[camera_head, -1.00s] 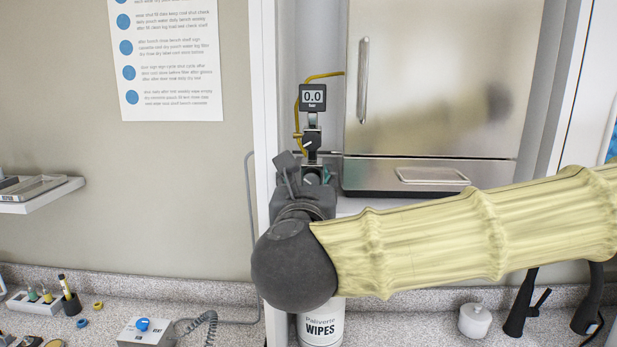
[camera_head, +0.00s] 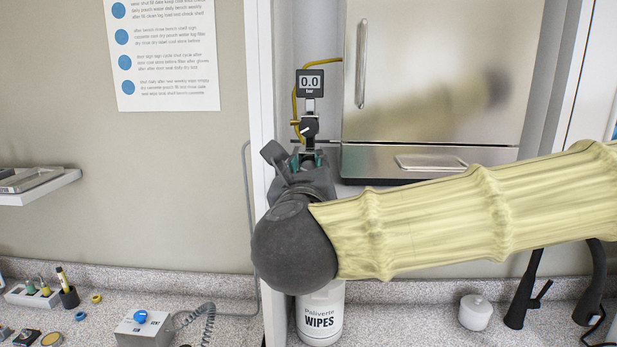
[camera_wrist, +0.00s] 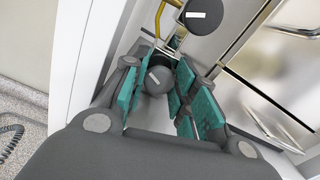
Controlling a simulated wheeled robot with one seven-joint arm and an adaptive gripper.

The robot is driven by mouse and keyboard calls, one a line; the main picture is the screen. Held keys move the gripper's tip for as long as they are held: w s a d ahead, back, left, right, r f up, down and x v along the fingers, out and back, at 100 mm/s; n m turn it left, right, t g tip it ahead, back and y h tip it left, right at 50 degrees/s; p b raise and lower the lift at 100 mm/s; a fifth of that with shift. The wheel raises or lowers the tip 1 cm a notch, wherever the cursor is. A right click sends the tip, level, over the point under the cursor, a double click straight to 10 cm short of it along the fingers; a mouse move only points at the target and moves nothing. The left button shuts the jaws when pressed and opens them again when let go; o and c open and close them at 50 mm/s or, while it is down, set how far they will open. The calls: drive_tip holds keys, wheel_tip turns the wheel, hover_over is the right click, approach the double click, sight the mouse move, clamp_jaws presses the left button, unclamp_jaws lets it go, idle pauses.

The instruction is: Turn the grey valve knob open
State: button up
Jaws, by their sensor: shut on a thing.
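The grey valve knob (camera_wrist: 157,80), round with a white mark on its face, sits between the green finger pads in the wrist view. My gripper (camera_wrist: 158,92) is shut on it. In the head view my gripper (camera_head: 309,160) reaches to the valve column under the gauge, and my dark wrist hides most of the held knob. A second dark round knob (camera_wrist: 204,14) with a white mark stands just above the fingers; it also shows in the head view (camera_head: 309,127). The gauge (camera_head: 310,83) above reads 0.0 bar.
A yellow pipe (camera_head: 295,103) runs beside the gauge. A steel cabinet door (camera_head: 430,70) with a handle stands to the right, above a drawer. A white wipes tub (camera_head: 320,318) is below my wrist. A blue-knobbed box (camera_head: 145,328) stands on the counter at left.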

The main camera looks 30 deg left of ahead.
drive_tip(key=shift+n, duration=0.9)
drive_tip(key=o, duration=1)
drive_tip(key=shift+s, duration=0.1)
drive_tip(key=v, duration=1.1)
drive_tip(key=shift+s+d, duration=0.2)
drive_tip(key=shift+s, duration=0.15)
